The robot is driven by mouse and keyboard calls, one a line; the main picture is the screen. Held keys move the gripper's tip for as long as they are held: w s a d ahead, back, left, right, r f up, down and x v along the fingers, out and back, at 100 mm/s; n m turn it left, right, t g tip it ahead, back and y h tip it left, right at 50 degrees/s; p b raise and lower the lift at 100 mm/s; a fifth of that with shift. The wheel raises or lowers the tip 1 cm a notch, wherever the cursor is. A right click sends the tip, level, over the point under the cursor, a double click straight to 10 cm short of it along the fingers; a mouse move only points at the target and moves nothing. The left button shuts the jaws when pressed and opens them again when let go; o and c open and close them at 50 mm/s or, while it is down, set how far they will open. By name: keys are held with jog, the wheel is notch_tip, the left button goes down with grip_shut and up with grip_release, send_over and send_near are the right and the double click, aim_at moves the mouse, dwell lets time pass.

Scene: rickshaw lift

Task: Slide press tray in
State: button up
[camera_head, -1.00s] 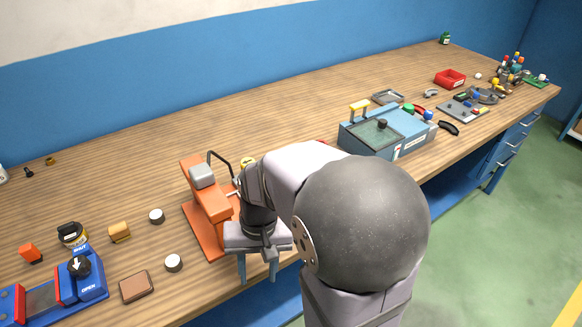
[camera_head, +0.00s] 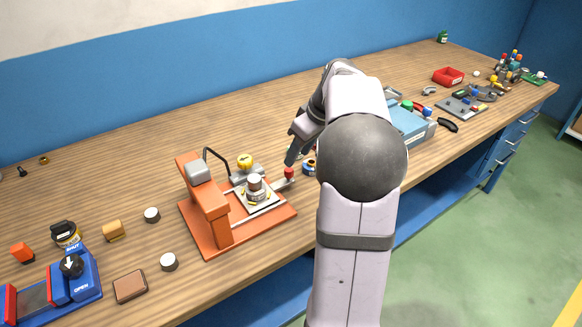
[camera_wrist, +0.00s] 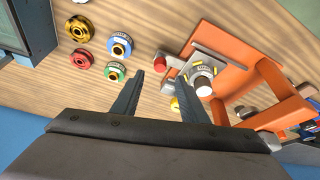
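The orange press (camera_head: 207,207) stands on the bench left of my arm. Its grey tray (camera_head: 262,203) lies on the base, out to the right of the press's upright. A metal cylinder (camera_head: 255,188) stands on the tray. A red knob (camera_head: 289,173) is at the tray's right end. My gripper (camera_head: 292,157) points down close above the knob. In the wrist view, my gripper (camera_wrist: 160,77) is open and empty. The red knob (camera_wrist: 161,60) appears just beyond the fingertips, between their lines. Whether a finger touches it cannot be told.
Several coloured rings lie beside the press, including a blue one (camera_wrist: 118,45) and a green one (camera_wrist: 115,70). A blue-grey box (camera_head: 410,125) is behind my arm. A blue fixture (camera_head: 85,275) and loose pieces lie left of the press.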

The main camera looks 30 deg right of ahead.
aim_at(289, 170)
jog(key=shift+f, duration=0.15)
jog(key=shift+p+x, duration=0.45)
jog(key=shift+x, duration=3.1)
jog(key=shift+w, duration=0.1)
